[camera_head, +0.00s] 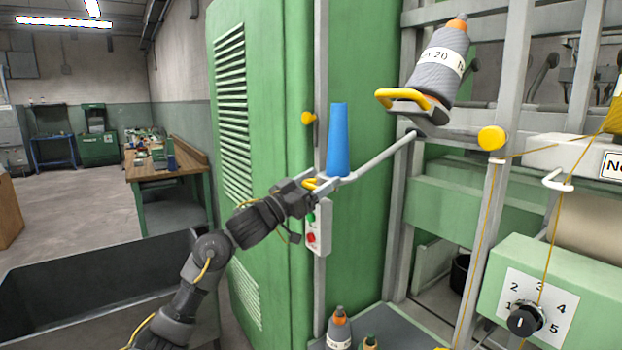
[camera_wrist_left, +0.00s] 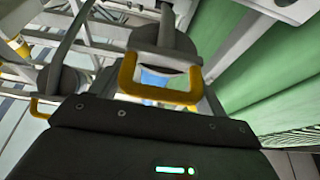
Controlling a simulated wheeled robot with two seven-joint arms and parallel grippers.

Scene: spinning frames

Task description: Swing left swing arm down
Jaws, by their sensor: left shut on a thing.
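The left swing arm (camera_head: 375,160) is a grey bar that slants down to the left from the machine frame. A bare blue cone (camera_head: 338,140) stands upright near its outer end. A yellow handle (camera_head: 312,184) is at that end and also shows large in the left wrist view (camera_wrist_left: 125,75). My left gripper (camera_head: 308,186) is shut on this handle; its fingertips are largely hidden. My right gripper is in neither view.
Another holder with a yellow handle (camera_head: 403,97) carries a grey yarn cone (camera_head: 438,75) up and to the right. A tall green cabinet (camera_head: 255,120) stands behind my left arm. A button box (camera_head: 318,228) is just below the gripper. Yarn cones (camera_head: 339,328) stand low in front.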

